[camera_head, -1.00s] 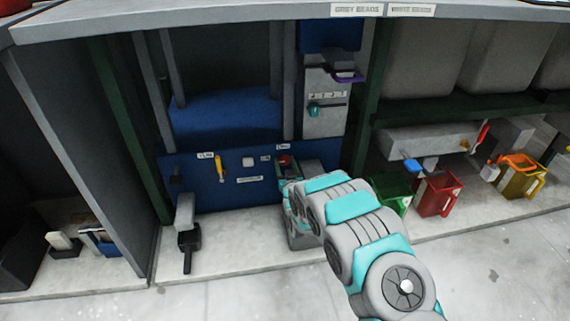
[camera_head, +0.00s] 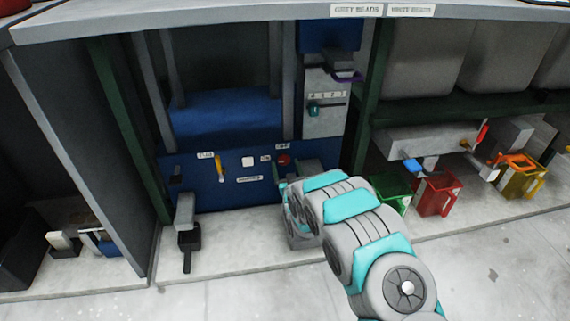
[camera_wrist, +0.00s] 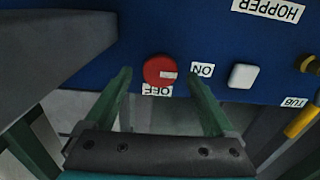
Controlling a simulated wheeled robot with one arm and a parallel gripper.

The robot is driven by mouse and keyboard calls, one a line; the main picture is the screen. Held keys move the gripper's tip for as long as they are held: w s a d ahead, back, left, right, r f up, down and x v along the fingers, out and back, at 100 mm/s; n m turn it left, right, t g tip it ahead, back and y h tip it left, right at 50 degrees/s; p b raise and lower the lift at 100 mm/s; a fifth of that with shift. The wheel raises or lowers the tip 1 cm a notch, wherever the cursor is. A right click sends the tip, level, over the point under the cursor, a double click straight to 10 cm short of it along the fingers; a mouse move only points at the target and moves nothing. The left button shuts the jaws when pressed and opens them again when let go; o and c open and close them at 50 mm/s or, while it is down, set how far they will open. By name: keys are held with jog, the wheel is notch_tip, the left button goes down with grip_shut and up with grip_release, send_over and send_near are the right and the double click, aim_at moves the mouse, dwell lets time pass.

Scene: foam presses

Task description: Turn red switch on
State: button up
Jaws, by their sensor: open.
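The red switch (camera_wrist: 160,71) is a round knob on the blue panel, with a white mark on its face. In the wrist view the mark lies level and points right, toward the ON label (camera_wrist: 203,70). The OFF label (camera_wrist: 157,90) is just below the knob in that view. My gripper (camera_wrist: 158,76) is open, with one green finger on each side of the knob in the picture and gaps between. I see no contact. In the head view the red switch (camera_head: 284,160) shows just above my wrist, which hides most of the gripper.
A white button (camera_wrist: 242,76) and a yellow lever (camera_wrist: 302,120) are beside the switch on the panel. A grey block (camera_wrist: 50,55) stands close at the left of the wrist view. Green (camera_head: 391,193) and red (camera_head: 437,194) containers stand right of my arm.

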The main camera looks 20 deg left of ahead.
jog(key=v, duration=0.6)
dwell(0.3)
jog(key=w+d+r+h, duration=0.1)
jog(key=d, duration=0.1)
jog(key=w+d+r+p, duration=0.1)
jog(key=d+r, duration=0.1)
jog(key=w+d+r+m+g+h+p, duration=0.1)
jog(key=d+r, duration=0.1)
jog(key=d, duration=0.1)
jog(key=shift+w+h, duration=0.15)
jog(key=shift+h, duration=0.15)
jog(key=s+d+r+m+g+h+p, duration=0.25)
jog(key=s+d+r, duration=0.3)
jog(key=d, duration=0.45)
jog(key=s+d+r+m+g+h+p, duration=0.1)
jog(key=s+d+r+g+h, duration=0.35)
jog(key=d, duration=0.65)
jog(key=s+d+r+g+p, duration=0.1)
jog(key=s+d+r+g, duration=0.2)
jog(key=s, duration=1.1)
jog(key=s+d+r+m+g+p, duration=0.1)
jog(key=s+d+r, duration=0.5)
jog(key=s, duration=0.8)
jog(key=s+d+r+m+g+p, duration=0.1)
jog(key=s+d+r+g+p, duration=0.2)
jog(key=s, duration=1.1)
notch_tip(320, 180, up, 3)
jog(key=shift+d+f+g, duration=0.1)
jog(key=shift+d+g, duration=0.7)
jog(key=shift+g, duration=0.3)
